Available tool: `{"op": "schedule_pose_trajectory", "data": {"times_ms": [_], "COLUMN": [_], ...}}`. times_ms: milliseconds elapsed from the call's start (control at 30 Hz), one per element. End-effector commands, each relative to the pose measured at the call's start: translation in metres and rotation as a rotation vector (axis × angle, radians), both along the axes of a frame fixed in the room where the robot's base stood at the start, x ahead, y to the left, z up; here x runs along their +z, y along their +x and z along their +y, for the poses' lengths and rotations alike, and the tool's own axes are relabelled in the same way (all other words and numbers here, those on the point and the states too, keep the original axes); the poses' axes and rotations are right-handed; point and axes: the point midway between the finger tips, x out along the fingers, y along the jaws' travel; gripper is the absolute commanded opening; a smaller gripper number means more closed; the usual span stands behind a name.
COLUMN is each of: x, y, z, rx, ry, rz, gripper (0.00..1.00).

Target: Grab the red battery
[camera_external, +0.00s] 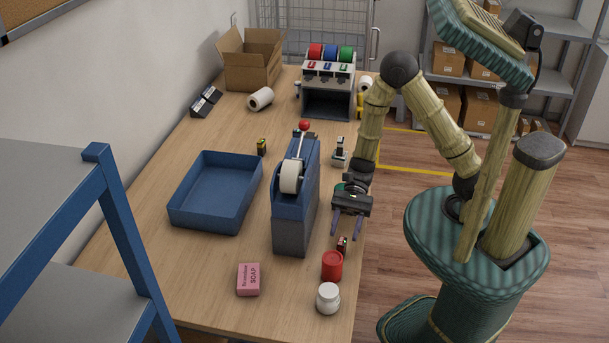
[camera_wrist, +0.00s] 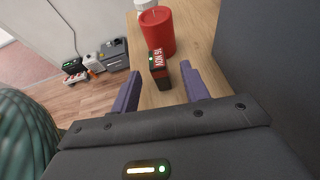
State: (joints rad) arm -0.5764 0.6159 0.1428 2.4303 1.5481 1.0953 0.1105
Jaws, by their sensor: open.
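The red battery (camera_external: 342,244) is a small dark block with a red label, standing on the counter near its right edge, just behind the red candle (camera_external: 332,266). In the wrist view the battery (camera_wrist: 158,68) shows a red face reading "NOX 9V" or similar, seen upside down. My gripper (camera_external: 347,229) is open, with its two purple fingers pointing down toward the battery. In the wrist view my gripper (camera_wrist: 160,84) has the battery ahead, roughly between the fingertips and not gripped. The red candle (camera_wrist: 157,32) stands right beyond the battery.
A white jar (camera_external: 328,298) and pink soap box (camera_external: 248,279) stand near the front. The tall blue-grey dispenser (camera_external: 296,206) rises just left of my gripper. A blue tray (camera_external: 214,192) lies farther left. A yellow-black battery-like block (camera_external: 262,146) stands behind the tray.

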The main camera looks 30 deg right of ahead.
Motion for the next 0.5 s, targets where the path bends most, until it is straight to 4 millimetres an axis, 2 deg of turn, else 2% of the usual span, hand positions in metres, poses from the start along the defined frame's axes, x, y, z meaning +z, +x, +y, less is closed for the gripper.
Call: {"op": "schedule_pose_trajectory", "data": {"times_ms": [133,500], "x": [-0.0048,-0.0056], "y": [-0.0076,-0.0095], "z": [0.0095,0.0118], "rx": [0.002,0.003], "ry": [0.000,0.000], "rz": [0.001,0.000], "gripper": [0.45,0.45]}}
